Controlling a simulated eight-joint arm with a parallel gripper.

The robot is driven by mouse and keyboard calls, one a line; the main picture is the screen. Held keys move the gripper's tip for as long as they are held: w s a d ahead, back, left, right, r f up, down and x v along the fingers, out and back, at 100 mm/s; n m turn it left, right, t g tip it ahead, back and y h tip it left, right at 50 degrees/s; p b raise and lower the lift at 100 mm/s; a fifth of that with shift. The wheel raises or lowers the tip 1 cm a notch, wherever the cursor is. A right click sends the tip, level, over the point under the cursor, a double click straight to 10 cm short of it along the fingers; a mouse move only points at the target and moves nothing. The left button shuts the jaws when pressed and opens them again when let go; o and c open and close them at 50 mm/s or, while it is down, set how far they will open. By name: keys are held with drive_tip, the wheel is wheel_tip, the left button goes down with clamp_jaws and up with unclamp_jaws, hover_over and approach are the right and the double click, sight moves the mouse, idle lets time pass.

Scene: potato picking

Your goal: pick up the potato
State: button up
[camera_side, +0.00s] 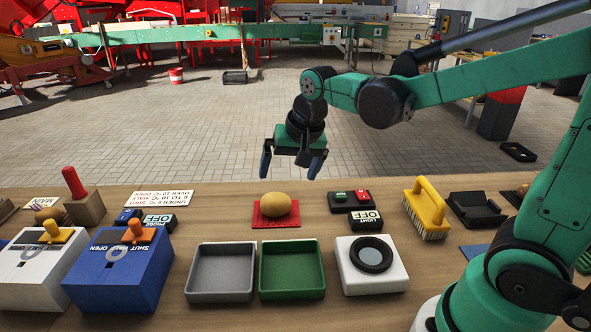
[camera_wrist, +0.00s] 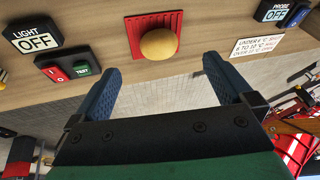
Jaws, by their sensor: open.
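The potato (camera_side: 277,205) is a tan oval resting on a red ribbed pad (camera_side: 262,221) on the wooden bench. In the wrist view the potato (camera_wrist: 158,44) lies on the red pad (camera_wrist: 136,24), beyond the fingertips and between their lines. My gripper (camera_side: 292,172) is above and behind the potato in the side view, pointing down, with its two blue fingers apart. In the wrist view my gripper (camera_wrist: 162,68) is open with nothing between the fingers. The gripper does not touch the potato.
A grey tray (camera_side: 221,297) and a green tray (camera_side: 292,294) stand in front of the pad. A white box with a round black ring (camera_side: 372,284) is at their right. A yellow brush (camera_side: 428,208), a light switch (camera_side: 365,219) and blue box (camera_side: 118,275) flank the area.

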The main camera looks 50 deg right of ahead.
sight(277, 197)
drive_tip(key=w+f+m, duration=0.1)
drive_tip(key=f, duration=0.1)
drive_tip(key=w+d+f+m+g, duration=0.1)
drive_tip(key=w+f+m, duration=0.1)
drive_tip(key=w+d+f+m+g, duration=0.1)
drive_tip(key=w+m, duration=0.1)
drive_tip(key=shift+w+d+f, duration=0.15)
drive_tip(key=shift+d+f, duration=0.05)
drive_tip(key=shift+f, duration=0.2)
drive_tip(key=shift+w+d+f, duration=0.1)
drive_tip(key=shift+w+f, duration=0.05)
drive_tip(key=shift+f, duration=0.8)
drive_tip(key=shift+w+a+f, duration=0.1)
drive_tip(key=shift+w+f, duration=0.1)
drive_tip(key=shift+f, duration=0.75)
drive_tip(key=shift+w+d+f, duration=0.1)
drive_tip(key=shift+w+f, duration=0.05)
drive_tip(key=shift+f, duration=0.8)
drive_tip(key=c, duration=1.1)
